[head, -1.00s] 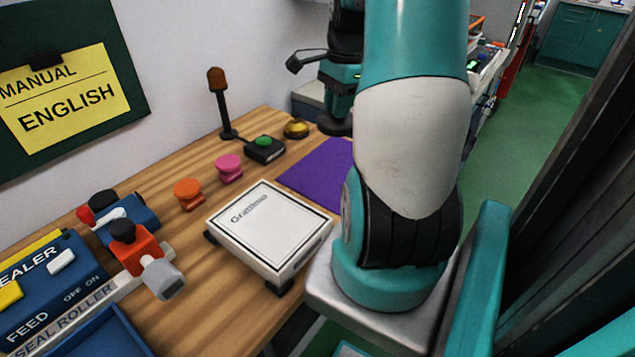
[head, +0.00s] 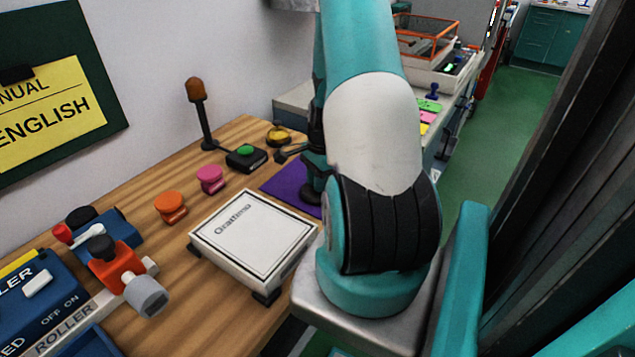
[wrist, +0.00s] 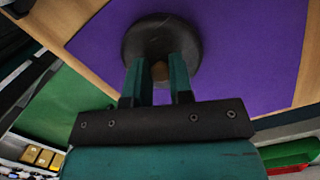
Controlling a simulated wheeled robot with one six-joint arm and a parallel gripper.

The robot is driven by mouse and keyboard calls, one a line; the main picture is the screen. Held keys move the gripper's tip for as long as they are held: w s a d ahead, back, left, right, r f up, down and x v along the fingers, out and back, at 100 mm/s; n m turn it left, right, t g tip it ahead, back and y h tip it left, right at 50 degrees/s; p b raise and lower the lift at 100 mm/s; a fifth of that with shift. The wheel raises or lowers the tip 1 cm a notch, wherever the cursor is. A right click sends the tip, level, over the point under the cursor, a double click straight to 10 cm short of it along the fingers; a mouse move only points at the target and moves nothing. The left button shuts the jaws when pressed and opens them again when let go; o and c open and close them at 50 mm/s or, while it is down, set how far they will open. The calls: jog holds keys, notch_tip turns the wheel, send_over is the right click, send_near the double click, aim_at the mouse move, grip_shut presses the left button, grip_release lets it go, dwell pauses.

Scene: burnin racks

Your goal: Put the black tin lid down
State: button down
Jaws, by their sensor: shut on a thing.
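The black tin lid (wrist: 162,30) is a dark round disc in the wrist view, over the purple mat (wrist: 232,70). My gripper (wrist: 158,72) is shut on the lid's small brownish knob in the middle. In the head view the lid (head: 309,192) shows as a dark shape at the purple mat (head: 275,183), partly behind my arm. I cannot tell whether the lid touches the mat or hangs just above it.
A white box-like scale (head: 250,238) stands in front of the mat. Pink (head: 210,178) and orange (head: 170,205) stampers, a green-button box (head: 246,157), a yellow-topped piece (head: 278,135) and a lamp post (head: 200,110) stand on the wooden table.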

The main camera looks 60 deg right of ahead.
jog(key=shift+f, duration=0.4)
jog(key=shift+f, duration=0.15)
jog(key=c, duration=1)
grip_release()
